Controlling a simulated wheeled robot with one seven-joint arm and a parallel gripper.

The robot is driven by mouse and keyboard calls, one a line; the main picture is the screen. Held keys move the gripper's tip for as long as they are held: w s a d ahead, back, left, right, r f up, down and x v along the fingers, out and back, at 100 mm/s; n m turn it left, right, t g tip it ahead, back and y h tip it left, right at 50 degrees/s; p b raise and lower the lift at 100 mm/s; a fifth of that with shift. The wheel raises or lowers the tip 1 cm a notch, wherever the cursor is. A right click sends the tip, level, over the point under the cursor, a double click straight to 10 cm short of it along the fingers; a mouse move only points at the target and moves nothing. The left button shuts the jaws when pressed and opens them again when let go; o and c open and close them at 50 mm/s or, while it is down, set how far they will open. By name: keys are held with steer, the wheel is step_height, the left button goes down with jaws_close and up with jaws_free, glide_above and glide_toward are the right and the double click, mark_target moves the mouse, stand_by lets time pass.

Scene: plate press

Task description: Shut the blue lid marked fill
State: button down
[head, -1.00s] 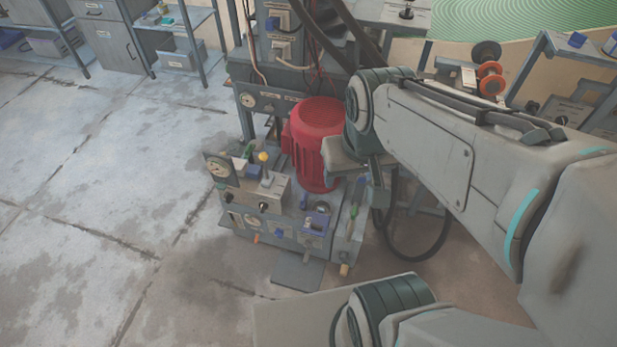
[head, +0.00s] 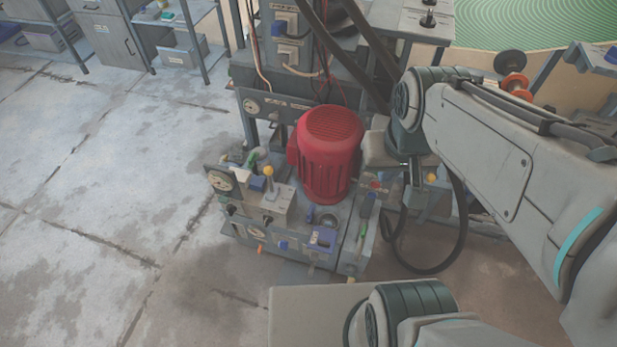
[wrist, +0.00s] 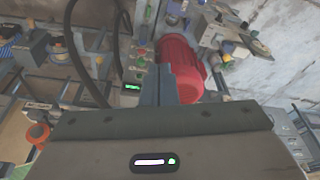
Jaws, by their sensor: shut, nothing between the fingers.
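A small blue part (head: 322,237), likely the fill lid, is on top of the low hydraulic unit in front of the red motor. Its marking is too small to read. A dark round shape lies just behind it; I cannot tell for sure how far the lid stands open. The blue part also shows in the wrist view (wrist: 172,19), past the fingertips near the top edge. My gripper (head: 413,197) is to the right of the motor, apart from the lid. Its fingers (wrist: 171,86) are together and empty in the wrist view.
The red motor (head: 329,150) stands between other fittings. A green handle (head: 366,208) is right of the lid; a yellow-knobbed lever (head: 268,172) and a gauge (head: 221,181) are to its left. A black hose (head: 462,225) loops below my arm.

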steer(key=w+a+f+n+g+b, duration=0.1)
steer(key=w+a+f+n+b, duration=0.15)
steer(key=f+b, duration=0.35)
steer(key=w+a+f+n+h+b, duration=0.1)
steer(key=w+a+f+n+b, duration=0.1)
steer(key=w+f+b, duration=0.35)
steer(key=w+a+f+n+g+b, duration=0.15)
steer(key=f+b, duration=0.25)
steer(key=f, duration=0.4)
steer(key=n+g+h+b, duration=0.1)
steer(key=n+h+b, duration=0.1)
steer(key=n+b, duration=0.85)
glide_toward(315, 243)
steer(key=w+a+r+m+b, duration=0.2)
steer(key=a+r+b, duration=0.1)
steer(key=a+r, duration=0.1)
steer(key=b+x, duration=0.1)
steer(key=x, duration=0.2)
steer(key=d+b+x, duration=0.1)
steer(key=b+x, duration=0.1)
steer(key=x, duration=0.2)
steer(key=s+d+b+x, duration=0.1)
steer(key=b+x, duration=0.1)
steer(key=x, duration=0.1)
steer(key=shift+s+r, duration=0.1)
steer(key=shift+r, duration=0.05)
steer(key=shift+s+d, duration=0.15)
steer(key=shift+d, duration=0.3)
steer(key=shift+r, duration=0.1)
